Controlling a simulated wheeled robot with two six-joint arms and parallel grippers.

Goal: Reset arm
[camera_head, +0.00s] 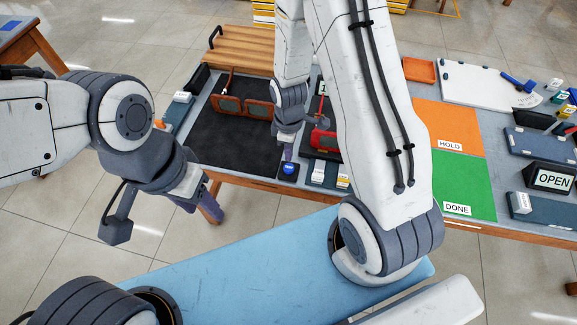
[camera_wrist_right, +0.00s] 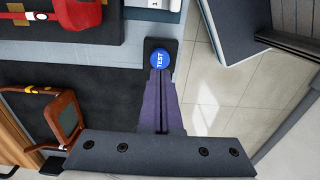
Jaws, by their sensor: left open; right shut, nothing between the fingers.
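My right gripper (camera_head: 288,153) is shut and empty. Its purple fingers also show in the right wrist view (camera_wrist_right: 160,90). The tips are at or just above a blue button marked TEST (camera_wrist_right: 160,59) on a small black base; I cannot tell whether they touch it. The button shows in the head view (camera_head: 289,168) near the table's front edge. My left gripper (camera_head: 208,203) is open and empty, off the table's front left edge.
A red object (camera_head: 322,141) sits right of the button, partly hidden by my right arm. An orange HOLD mat (camera_head: 450,120), a green DONE mat (camera_head: 465,180) and an OPEN sign (camera_head: 552,179) lie further right. A wooden slatted rack (camera_head: 240,50) stands behind the black mat.

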